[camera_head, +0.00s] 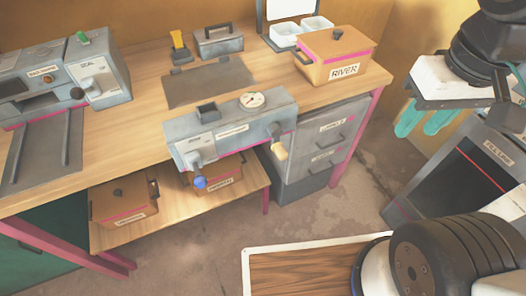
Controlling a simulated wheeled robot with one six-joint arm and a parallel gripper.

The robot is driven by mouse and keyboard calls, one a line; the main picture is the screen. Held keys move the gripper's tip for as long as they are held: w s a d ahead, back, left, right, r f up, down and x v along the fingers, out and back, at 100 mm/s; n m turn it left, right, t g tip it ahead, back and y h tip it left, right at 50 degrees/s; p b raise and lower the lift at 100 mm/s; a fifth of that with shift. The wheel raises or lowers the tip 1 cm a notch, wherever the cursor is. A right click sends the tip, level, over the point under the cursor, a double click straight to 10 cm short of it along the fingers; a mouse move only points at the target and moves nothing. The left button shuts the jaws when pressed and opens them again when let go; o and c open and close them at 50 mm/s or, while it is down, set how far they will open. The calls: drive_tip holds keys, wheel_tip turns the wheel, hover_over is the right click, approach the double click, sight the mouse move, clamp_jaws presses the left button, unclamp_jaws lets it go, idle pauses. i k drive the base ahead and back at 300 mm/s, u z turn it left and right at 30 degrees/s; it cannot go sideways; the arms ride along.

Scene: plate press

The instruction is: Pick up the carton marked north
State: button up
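I see no readable "north" mark on any carton. One orange-brown carton (124,207) with a pink stripe and dark lid knob sits on the low shelf at left; its label is too small to read. A second carton (226,182) on the shelf is partly hidden by the press, and its label is unclear. A third carton (335,56), on the bench's back right, reads RIVER. My gripper (418,128) hangs at upper right, with a white palm and two teal fingers that look apart and empty. It is far from the shelf cartons.
The grey press (230,128) juts over the bench's front edge. A sealing machine (62,78) stands at left. Grey drawers (318,140) flank the shelf's right side. A dark bin (460,165) stands at right. A wood-topped surface with a white rim (300,270) is in front. Floor between is clear.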

sight(220, 182)
drive_tip(key=z, duration=1.45)
drive_tip(key=k, duration=1.2)
drive_tip(key=u, duration=1.6)
